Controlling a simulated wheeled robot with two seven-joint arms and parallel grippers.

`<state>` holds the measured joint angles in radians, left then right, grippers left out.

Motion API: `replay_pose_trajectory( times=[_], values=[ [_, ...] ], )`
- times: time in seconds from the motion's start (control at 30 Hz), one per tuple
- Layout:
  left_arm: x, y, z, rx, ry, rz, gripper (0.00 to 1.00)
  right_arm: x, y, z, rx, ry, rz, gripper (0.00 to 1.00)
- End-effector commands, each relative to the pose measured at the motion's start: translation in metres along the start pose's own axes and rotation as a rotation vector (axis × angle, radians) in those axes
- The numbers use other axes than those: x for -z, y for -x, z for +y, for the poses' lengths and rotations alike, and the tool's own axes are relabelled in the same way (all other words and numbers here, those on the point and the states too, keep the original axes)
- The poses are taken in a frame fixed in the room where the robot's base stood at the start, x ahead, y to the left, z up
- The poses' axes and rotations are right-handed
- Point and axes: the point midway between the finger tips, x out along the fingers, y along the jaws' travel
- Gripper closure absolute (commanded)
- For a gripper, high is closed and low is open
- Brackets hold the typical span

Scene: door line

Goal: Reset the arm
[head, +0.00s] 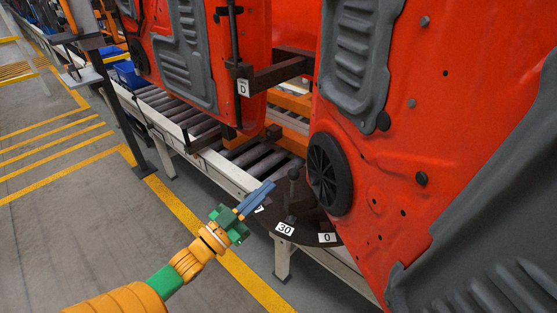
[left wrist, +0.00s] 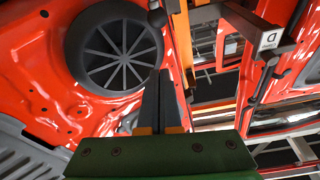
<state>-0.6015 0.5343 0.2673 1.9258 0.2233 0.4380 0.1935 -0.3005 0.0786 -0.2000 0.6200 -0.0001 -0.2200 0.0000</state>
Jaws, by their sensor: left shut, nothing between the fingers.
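My left gripper (head: 257,198) reaches in from the lower left in the head view, on an orange and green arm. Its blue-grey fingers are together with nothing between them, beside the conveyor's edge and the dark round plate marked 30 and 0 (head: 310,222). In the left wrist view the shut fingers (left wrist: 162,85) point toward a red door panel (left wrist: 35,60) with a round black speaker (left wrist: 112,50). No contact with the door shows. My right gripper is not in view.
A red door (head: 400,160) with grey padding fills the right side, and another red door (head: 190,60) hangs further back. A roller conveyor (head: 205,130) runs beneath. A dark post (head: 120,110) stands at left. Grey floor with yellow lines (head: 60,190) is open at left.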

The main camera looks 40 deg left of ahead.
Motion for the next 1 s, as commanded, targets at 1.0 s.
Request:
replay_pose_trajectory(
  times=[1.0],
  values=[
    [-0.344, 0.384, 0.208, -0.239, 0.062, -1.713, 1.0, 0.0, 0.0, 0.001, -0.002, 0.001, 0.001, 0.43]
  ],
)
